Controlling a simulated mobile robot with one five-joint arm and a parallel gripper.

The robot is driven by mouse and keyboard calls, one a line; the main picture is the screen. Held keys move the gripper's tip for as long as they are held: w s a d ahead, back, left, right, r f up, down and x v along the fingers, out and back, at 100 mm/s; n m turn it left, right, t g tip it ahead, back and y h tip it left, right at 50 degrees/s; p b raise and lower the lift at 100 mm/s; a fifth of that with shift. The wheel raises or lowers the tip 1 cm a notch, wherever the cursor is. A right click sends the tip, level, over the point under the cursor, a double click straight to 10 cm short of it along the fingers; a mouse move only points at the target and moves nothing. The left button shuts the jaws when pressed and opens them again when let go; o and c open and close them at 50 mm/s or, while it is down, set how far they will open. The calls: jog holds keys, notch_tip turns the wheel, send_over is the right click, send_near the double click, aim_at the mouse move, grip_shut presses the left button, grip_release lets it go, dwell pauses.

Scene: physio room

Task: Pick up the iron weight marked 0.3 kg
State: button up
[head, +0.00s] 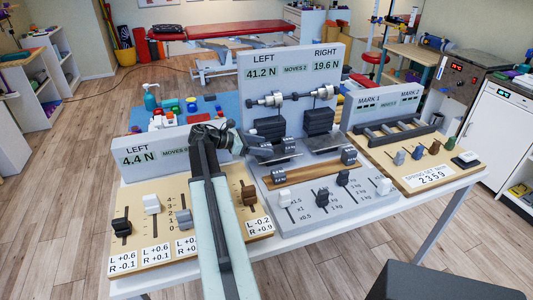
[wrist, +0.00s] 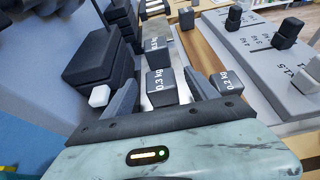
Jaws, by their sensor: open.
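The dark iron weight marked 0.3 kg (wrist: 161,88) stands in the wrist view between the two fingers of my gripper (wrist: 165,92). My gripper is open, with one finger to each side of the weight and a gap visible. A weight marked 0.2 kg (wrist: 228,82) stands just outside the right finger. Another dark weight (wrist: 157,52) stands beyond the 0.3 kg one. In the head view my gripper (head: 266,149) reaches low over the grey middle station, and small dark weights (head: 280,173) show beside it. I cannot read their marks there.
Large black blocks (wrist: 97,58) stand left of my gripper in the wrist view. A wooden strip (wrist: 200,50) runs on the right. The head view shows the LEFT/RIGHT display panel (head: 291,70) behind, and slider knobs (head: 343,177) in front.

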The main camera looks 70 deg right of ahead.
jog(key=b+x, duration=0.2)
jog(key=x, duration=0.3)
jog(key=shift+f, duration=0.1)
grip_shut()
